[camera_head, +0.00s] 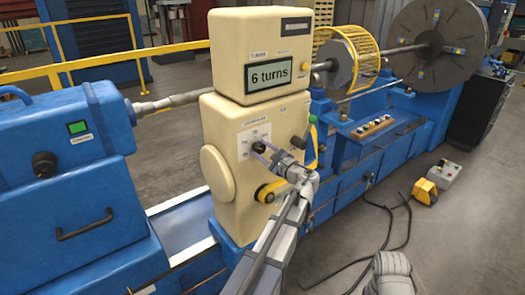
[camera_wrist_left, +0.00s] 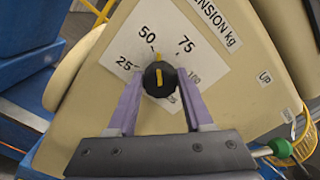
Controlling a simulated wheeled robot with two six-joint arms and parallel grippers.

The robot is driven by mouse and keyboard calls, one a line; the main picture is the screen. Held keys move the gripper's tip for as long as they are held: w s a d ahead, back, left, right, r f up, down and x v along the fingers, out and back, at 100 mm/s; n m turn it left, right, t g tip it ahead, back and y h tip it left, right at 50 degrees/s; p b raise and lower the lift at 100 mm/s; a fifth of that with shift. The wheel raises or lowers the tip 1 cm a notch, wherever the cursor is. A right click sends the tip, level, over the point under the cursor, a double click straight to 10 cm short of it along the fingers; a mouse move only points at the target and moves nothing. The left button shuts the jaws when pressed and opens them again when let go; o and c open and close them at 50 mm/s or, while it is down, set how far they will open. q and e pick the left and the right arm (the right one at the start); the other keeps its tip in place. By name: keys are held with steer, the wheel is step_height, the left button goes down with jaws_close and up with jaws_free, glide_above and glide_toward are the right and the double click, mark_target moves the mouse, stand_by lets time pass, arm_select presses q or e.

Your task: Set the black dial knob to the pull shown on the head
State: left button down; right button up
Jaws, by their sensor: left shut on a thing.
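The black dial knob (camera_wrist_left: 166,88) sits on a white scale plate (camera_wrist_left: 203,65) marked 25, 50, 75 and a partly hidden 100, under a "TENSION kg" label. Its yellow pointer line points up in the left wrist view, between 50 and 75, nearer 50. My left gripper (camera_wrist_left: 158,92) is shut on the knob, one purple finger on each side. In the head view my left gripper (camera_head: 262,149) reaches the plate on the cream housing (camera_head: 215,125). My right gripper is not in view.
A lever with a green tip (camera_head: 312,119) and a yellow-and-black part (camera_head: 272,190) are close to my left gripper. A blue machine bed (camera_head: 345,185) runs to the right with a yellow cage (camera_head: 365,47). A yellow pedal (camera_head: 425,191) and cables lie on the floor.

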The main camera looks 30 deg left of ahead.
arm_select(q)
steer(key=shift+n, duration=1.1)
steer(key=shift+f, duration=0.1)
steer(key=shift+c, duration=1.5)
jaws_free()
steer(key=v, duration=0.7)
steer(key=shift+s+d, duration=0.15)
steer(key=shift+d, duration=0.2)
